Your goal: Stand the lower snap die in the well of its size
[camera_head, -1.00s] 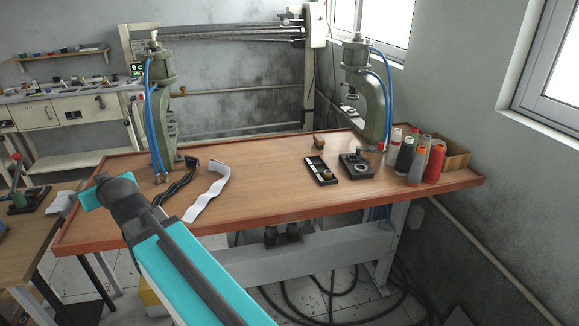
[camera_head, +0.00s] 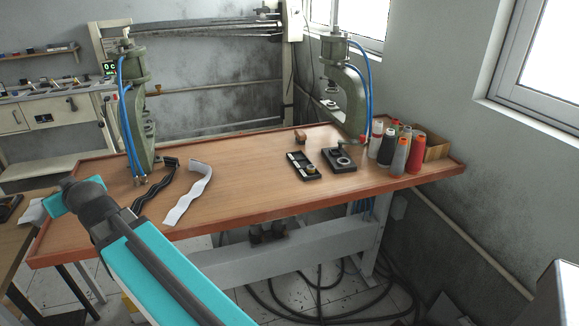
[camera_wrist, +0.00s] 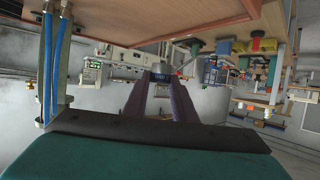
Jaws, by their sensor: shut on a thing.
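My gripper shows in the wrist view (camera_wrist: 160,82) as two long dark fingers. They are shut on a small grey rounded metal piece (camera_wrist: 159,75), which looks like the snap die; its lower part is hard to make out. In the head view the gripper itself is hidden or too unclear to tell, beyond my teal arm at the left. On the table a black tray with compartments (camera_head: 293,158) lies right of centre, with a brass-coloured piece (camera_head: 311,170) in its near end. Beside it is a dark block with a pale ring (camera_head: 343,161). Which well fits cannot be told.
Green presses stand at the table's left (camera_head: 140,110) and back right (camera_head: 350,95). Thread cones (camera_head: 401,157) and a cardboard box (camera_head: 436,146) stand at the right end. A black strap (camera_head: 152,190) and a white strip (camera_head: 190,195) lie left. The table's middle front is clear.

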